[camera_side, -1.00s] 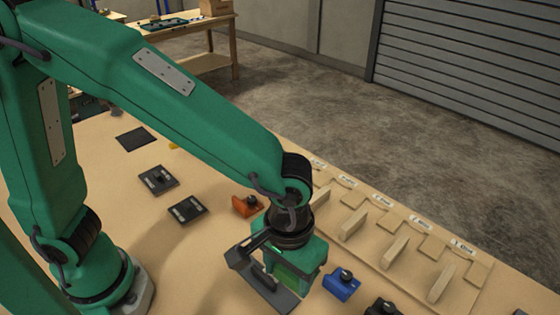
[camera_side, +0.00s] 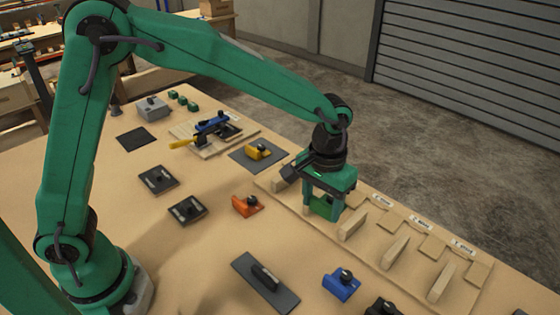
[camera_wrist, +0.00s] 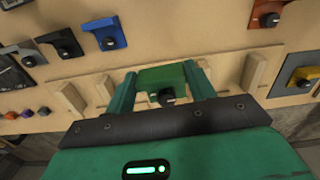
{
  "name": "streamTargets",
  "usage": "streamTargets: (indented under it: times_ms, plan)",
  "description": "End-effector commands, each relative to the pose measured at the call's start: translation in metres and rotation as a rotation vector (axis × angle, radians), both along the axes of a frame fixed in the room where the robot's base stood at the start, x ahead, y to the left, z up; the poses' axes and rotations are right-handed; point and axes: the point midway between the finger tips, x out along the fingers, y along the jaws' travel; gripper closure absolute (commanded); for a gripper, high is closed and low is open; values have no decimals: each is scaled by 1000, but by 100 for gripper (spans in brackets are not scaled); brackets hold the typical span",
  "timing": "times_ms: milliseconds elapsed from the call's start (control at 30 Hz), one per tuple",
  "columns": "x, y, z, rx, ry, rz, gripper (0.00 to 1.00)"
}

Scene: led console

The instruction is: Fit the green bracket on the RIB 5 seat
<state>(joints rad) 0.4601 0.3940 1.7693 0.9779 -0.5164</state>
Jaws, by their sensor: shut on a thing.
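My gripper (camera_side: 322,208) is shut on the green bracket (camera_side: 323,205) above the wooden rib board (camera_side: 410,268). In the wrist view, the green bracket (camera_wrist: 163,76) with its dark knob sits between the two green fingers of my gripper (camera_wrist: 163,84). The board carries several upright wooden ribs, one of them (camera_side: 352,225) just right of my gripper and another (camera_side: 395,252) farther right. White labels (camera_side: 420,223) run along the far edge, too small to read, so I cannot tell which is RIB 5. My gripper hides the rib nearest the bracket, and contact is unclear.
A blue bracket (camera_side: 341,285), an orange bracket (camera_side: 247,206) and a yellow bracket (camera_side: 258,152) on a grey pad stand near the board. A dark plate with a black block (camera_side: 265,279) lies in front. The table between has free room.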

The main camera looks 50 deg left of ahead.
Motion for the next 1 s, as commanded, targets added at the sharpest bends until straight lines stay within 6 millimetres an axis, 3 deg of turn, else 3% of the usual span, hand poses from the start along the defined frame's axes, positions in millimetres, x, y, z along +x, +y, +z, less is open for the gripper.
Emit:
streamTargets:
  times_ms: [200, 500, 700, 1000]
  plan:
    - [59, 53, -3, 0, 1, -9, 71]
    - [118, 135, -9, 0, 1, -32, 71]
    - [140, 179, -12, 0, 0, -47, 71]
    - [148, 200, -14, 0, 0, -56, 71]
